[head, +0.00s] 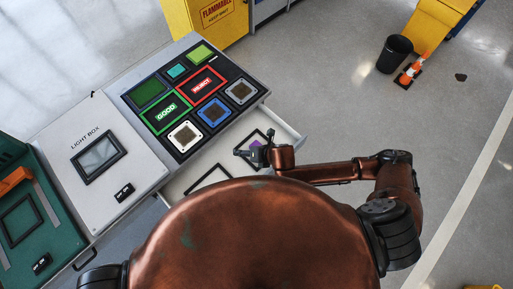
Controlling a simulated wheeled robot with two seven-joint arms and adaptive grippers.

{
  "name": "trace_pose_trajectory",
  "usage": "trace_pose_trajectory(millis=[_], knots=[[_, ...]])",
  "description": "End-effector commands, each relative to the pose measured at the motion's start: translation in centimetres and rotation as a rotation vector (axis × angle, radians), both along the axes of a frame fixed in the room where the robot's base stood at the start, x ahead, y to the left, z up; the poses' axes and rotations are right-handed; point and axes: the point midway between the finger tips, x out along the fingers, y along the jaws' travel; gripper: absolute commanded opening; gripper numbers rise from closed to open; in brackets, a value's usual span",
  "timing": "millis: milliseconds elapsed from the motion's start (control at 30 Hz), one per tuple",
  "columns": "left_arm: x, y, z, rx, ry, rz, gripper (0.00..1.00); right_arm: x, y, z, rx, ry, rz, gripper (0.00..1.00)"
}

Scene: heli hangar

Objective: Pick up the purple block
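A small purple block (256,144) shows inside an open white drawer (287,137) below the front edge of the panel cabinet, partly hidden by my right gripper. A dark square outline surrounds the area around it. My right gripper (247,155) comes in from the right and is over the drawer, right at the block in this view. It is too small to tell whether its fingers are apart, shut or touching the block. My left gripper is not in view.
The cabinet's dark panel (217,66) carries several coloured squares, with "GOOD" and "REJECT" labels. A light box (97,157) and a green station (22,222) stand to the left. A black bin (394,54) and an orange cone (413,69) stand on open floor at the right.

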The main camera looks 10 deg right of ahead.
Motion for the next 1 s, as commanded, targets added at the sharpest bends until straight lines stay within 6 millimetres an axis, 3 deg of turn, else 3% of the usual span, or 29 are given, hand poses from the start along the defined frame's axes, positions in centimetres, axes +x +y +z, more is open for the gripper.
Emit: trace_pose_trajectory(millis=[33, 200, 333, 433, 1000], knots=[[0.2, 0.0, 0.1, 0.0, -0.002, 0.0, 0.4, 0.8, -1.7, -0.7, -0.099, -0.052, 0.111, 0.56], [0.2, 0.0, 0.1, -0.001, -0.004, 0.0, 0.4, 2.0, -6.3, -2.5, -0.319, -0.148, 0.38, 0.56], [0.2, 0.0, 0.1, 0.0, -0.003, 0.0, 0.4, 2.6, -8.2, -3.0, -0.395, -0.176, 0.471, 0.56], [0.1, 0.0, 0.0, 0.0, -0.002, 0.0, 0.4, 2.9, -8.4, -3.8, -0.411, -0.18, 0.495, 0.56], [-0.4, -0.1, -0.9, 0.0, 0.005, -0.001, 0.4, 5.4, -5.6, -9.4, -0.409, -0.179, 0.491, 0.56]])
